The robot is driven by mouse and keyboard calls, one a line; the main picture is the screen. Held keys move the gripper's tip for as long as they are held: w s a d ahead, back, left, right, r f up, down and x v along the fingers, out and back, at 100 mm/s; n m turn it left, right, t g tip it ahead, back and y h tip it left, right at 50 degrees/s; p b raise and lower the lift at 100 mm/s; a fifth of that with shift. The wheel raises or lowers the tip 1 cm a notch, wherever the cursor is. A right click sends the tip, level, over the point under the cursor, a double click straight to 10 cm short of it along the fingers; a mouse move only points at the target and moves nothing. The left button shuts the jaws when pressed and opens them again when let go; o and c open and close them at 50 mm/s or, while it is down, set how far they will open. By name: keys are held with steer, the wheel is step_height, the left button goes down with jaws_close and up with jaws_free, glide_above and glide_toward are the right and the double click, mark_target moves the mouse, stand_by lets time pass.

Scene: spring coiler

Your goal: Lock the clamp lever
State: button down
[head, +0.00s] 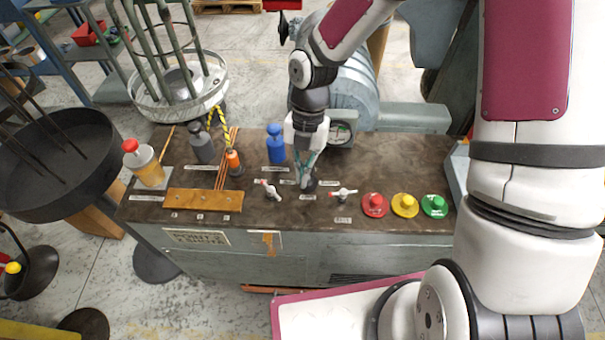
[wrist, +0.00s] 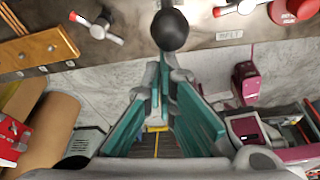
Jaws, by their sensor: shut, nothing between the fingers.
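A lever with a dark ball knob (wrist: 170,30), which looks like the clamp lever, stands at the front of the bench top, between two small white handles. In the head view the dark knob (head: 311,186) shows only partly, beside my fingers. My gripper (head: 305,183) points down over the bench. In the wrist view my gripper (wrist: 160,68) has its teal fingers closed together at the tips, with nothing held. The knob is just beyond the tips; whether they touch it I cannot tell. The lever's shaft and base are hidden.
A left white handle (head: 271,190) and a right white handle (head: 343,194) flank the knob. Red (head: 375,205), yellow (head: 405,206) and green (head: 434,206) buttons are to the right. A blue bottle (head: 276,146) stands behind left. A wooden strip (head: 203,200) lies left.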

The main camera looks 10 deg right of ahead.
steer(key=w+d+r+g+b, duration=0.1)
steer(key=w+g+b, duration=0.3)
steer(key=w, duration=0.5)
steer(key=shift+d+y+b, duration=0.35)
steer(key=shift+y+b, duration=0.05)
steer(key=shift+b, duration=0.9)
steer(key=shift+w+d, duration=0.1)
steer(key=shift+w, duration=0.05)
